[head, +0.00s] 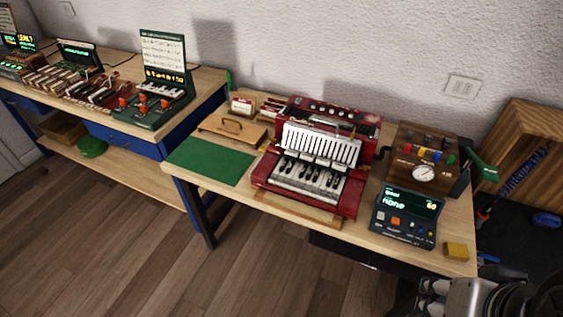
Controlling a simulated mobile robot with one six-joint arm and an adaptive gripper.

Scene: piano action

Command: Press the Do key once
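A red, accordion-like instrument (351,197) stands on the near wooden bench. Its short keyboard (306,178) has white and black keys and faces the front of the bench. A white slatted panel (320,145) stands tilted behind the keys. Key names are too small to read, so I cannot tell which key is Do. All keys look level at this size. My gripper (431,292) shows partly at the bottom right edge, in front of the bench and well apart from the keyboard. Whether its fingers are open or shut is not clear.
A dark console (407,217) with a green display reading "none" and "60" stands right of the instrument, near a yellow block (456,251). A wooden box with a gauge (424,173) stands behind. A green mat (210,161) lies left. Another bench (205,93) holds more devices.

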